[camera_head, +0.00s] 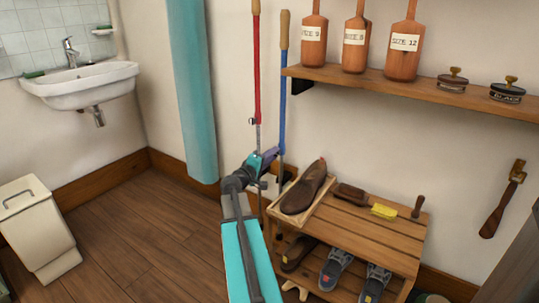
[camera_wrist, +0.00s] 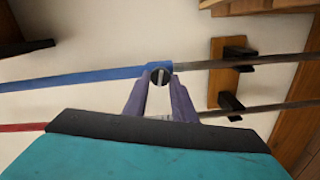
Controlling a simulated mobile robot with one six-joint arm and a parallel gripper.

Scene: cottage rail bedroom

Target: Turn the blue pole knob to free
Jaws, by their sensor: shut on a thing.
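The blue pole (camera_head: 283,95) stands upright against the wall beside the red pole (camera_head: 257,70). Its wooden grip is at the top and its lower shaft is bare metal. In the wrist view the blue pole (camera_wrist: 75,78) runs across the picture, with the red pole (camera_wrist: 22,127) below it. The knob (camera_wrist: 160,77) is a small round dark piece with a pale bar across its face, where the blue section meets the metal shaft. My gripper (camera_wrist: 160,84) is shut on the knob, one purple finger on each side. In the head view my gripper (camera_head: 274,154) hides the knob.
A slatted wooden rack (camera_head: 375,235) with shoes and brushes stands close to the right of my gripper. A wall shelf (camera_head: 400,84) with wooden shoe forms and tins is above it. A sink (camera_head: 80,85) and a bin (camera_head: 38,230) are at left; open floor lies between.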

